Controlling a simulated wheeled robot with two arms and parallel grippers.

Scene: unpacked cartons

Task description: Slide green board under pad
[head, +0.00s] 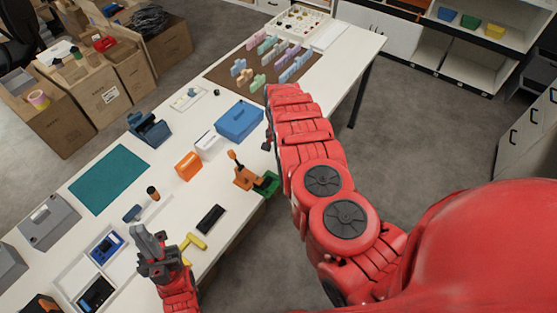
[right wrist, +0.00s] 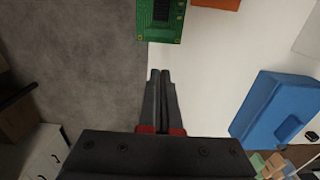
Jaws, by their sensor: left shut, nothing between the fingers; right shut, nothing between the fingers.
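The green board (head: 267,184) lies at the table's front edge, right beside an orange clamp-like device (head: 243,178) with a raised lever. In the right wrist view the board (right wrist: 160,22) shows at the top, with a dark part on it. I cannot make out a pad on the device or whether the board reaches under it. My right gripper (right wrist: 160,74) is shut and empty, its tips pointing toward the board with a gap between. My left gripper (head: 150,235) is shut and empty over the table's near part, left of a yellow-handled tool (head: 194,241).
A blue box (head: 239,120), a white box (head: 208,146) and an orange box (head: 188,165) stand behind the device. A black flat item (head: 210,219) lies left of it. A teal mat (head: 108,178) lies flat farther left. Open floor lies beyond the front edge.

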